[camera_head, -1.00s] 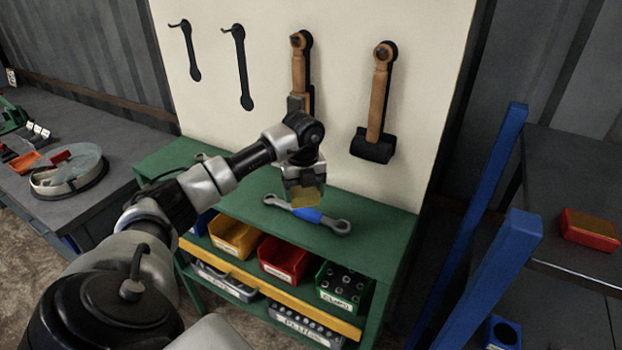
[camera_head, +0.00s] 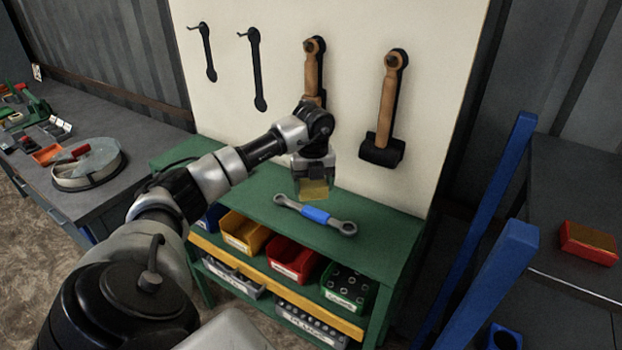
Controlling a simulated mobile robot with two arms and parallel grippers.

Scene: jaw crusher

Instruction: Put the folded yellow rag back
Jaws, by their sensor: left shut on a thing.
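The folded yellow rag (camera_head: 314,190) is a small yellow piece at the tip of my left gripper (camera_head: 313,183). My left gripper is shut on it and points down, a little above the green bench top (camera_head: 370,233), just behind the blue-handled wrench (camera_head: 316,215). Part of the rag is hidden between the fingers. My right gripper is out of view.
Two hammers, one on the right (camera_head: 385,110), hang on the pale board (camera_head: 440,90) behind the bench. Several bins, including a red bin (camera_head: 291,262), sit on the shelf below. A blue post (camera_head: 495,210) and a red box (camera_head: 588,243) are at right.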

